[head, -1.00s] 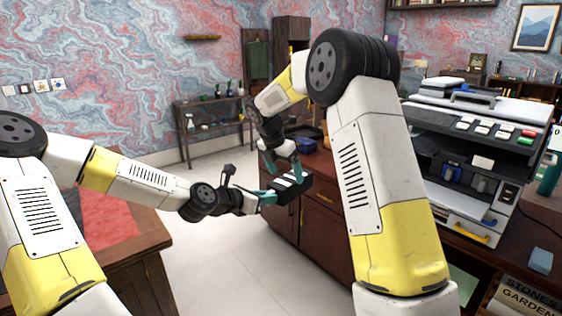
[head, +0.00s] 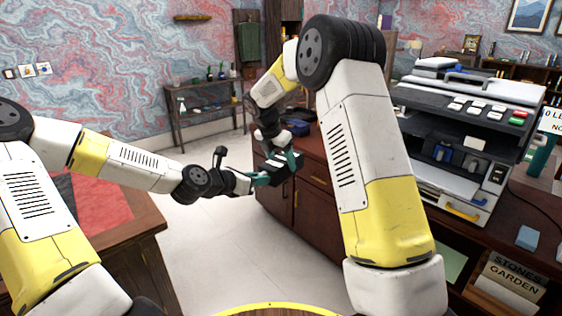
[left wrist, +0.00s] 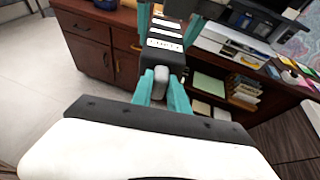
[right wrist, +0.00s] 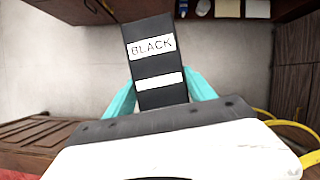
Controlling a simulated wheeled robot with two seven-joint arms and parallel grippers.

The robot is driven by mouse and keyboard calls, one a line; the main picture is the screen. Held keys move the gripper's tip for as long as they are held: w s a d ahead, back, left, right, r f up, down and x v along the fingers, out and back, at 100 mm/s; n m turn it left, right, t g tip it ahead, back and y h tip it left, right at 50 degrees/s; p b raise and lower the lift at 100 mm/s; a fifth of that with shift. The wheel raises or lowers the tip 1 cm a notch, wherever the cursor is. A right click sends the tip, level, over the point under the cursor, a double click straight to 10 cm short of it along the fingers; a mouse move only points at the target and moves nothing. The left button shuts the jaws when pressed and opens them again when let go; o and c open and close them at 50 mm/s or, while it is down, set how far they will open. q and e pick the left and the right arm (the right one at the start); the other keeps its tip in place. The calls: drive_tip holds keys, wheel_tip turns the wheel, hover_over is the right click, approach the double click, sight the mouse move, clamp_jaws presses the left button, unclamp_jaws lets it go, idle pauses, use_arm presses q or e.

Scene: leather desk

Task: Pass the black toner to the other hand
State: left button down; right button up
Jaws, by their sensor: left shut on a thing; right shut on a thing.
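The black toner (head: 285,166) is a dark block with white labels, held in the air between my two grippers in the middle of the head view. In the right wrist view the toner (right wrist: 153,64) shows a label reading BLACK. My right gripper (head: 280,152) is shut on it from above; its teal fingers (right wrist: 160,98) lie on either side in the right wrist view. My left gripper (head: 265,180) reaches in from the left and is shut on the toner's near end. The left wrist view shows its teal fingers (left wrist: 161,90) around the grey end of the toner (left wrist: 163,52).
A dark wood cabinet (head: 315,195) stands just behind the grippers. The printer (head: 460,135) sits on the counter at the right. A desk with a red top (head: 90,215) is at the left. Open pale floor (head: 210,245) lies between them.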

use_arm(q)
drive_tip(key=c, duration=1.2)
unclamp_jaws()
drive_tip(key=shift+s+d+r, duration=0.1)
drive_tip(key=shift+s+d, duration=0.15)
drive_tip(key=shift+d, duration=0.1)
drive_tip(key=shift+c, duration=0.2)
drive_tip(key=shift+o, duration=0.3)
drive_tip(key=shift+a, duration=0.1)
drive_tip(key=shift+w+a, duration=0.1)
drive_tip(key=v, duration=1.2)
drive_tip(key=s+f+m+g+y, duration=0.5)
drive_tip(key=s+f+m+g, duration=0.3)
drive_tip(key=m, duration=0.5)
drive_tip(key=s+a+r+m+t+y, duration=0.1)
drive_tip(key=s+a+r+m+t, duration=0.1)
drive_tip(key=s+r+m, duration=0.4)
drive_tip(key=s+a+r+m+t, duration=0.2)
drive_tip(key=s+r+m, duration=0.4)
drive_tip(key=r+m, duration=0.3)
wheel_tip(320, 180, up, 4)
drive_tip(key=shift+a+r+y, duration=0.15)
drive_tip(key=shift+a+y, duration=0.2)
drive_tip(key=shift+y, duration=0.05)
